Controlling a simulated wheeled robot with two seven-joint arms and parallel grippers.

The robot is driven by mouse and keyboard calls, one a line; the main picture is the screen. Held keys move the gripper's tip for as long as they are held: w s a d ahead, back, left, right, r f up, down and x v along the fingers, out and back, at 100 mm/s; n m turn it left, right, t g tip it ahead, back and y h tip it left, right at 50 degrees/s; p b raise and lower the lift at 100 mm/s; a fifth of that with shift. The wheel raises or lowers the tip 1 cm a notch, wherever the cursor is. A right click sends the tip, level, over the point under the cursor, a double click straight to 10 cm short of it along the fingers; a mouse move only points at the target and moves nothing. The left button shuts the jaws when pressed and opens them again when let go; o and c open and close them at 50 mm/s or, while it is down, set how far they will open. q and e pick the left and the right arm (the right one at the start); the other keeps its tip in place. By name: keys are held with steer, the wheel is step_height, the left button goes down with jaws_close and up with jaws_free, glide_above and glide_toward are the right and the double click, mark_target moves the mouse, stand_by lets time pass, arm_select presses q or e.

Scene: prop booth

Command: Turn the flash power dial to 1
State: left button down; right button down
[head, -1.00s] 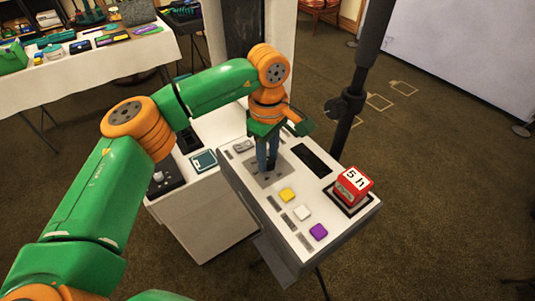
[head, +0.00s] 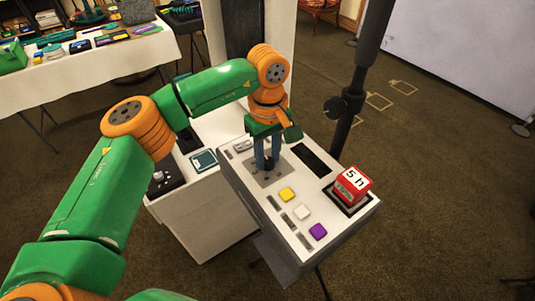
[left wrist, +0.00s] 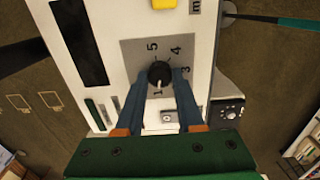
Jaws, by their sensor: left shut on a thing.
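The flash power dial (left wrist: 159,73) is a black round knob on a grey plate (left wrist: 132,52) in the left wrist view. A light pointer mark on the dial seems to face the 1 (left wrist: 158,92). My left gripper (left wrist: 161,77) has its blue fingers on either side of the dial, shut on it. In the head view the left gripper (head: 268,168) points down at the grey plate on the white console (head: 235,172). My right gripper is out of view.
The console carries yellow (head: 287,194), white (head: 303,212) and purple (head: 319,231) buttons and a red block marked "5 h" (head: 352,186). A dark pole (head: 352,100) stands behind it. A table (head: 100,62) with several items is at the back left.

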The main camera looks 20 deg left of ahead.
mark_target(268, 160)
arm_select(q)
steer(key=shift+f, duration=0.1)
steer(key=c, duration=0.5)
jaws_free()
step_height(268, 160, up, 7)
steer(key=shift+s+d+r+b, duration=0.1)
steer(key=shift+r+b, duration=0.05)
steer(key=shift+b, duration=0.3)
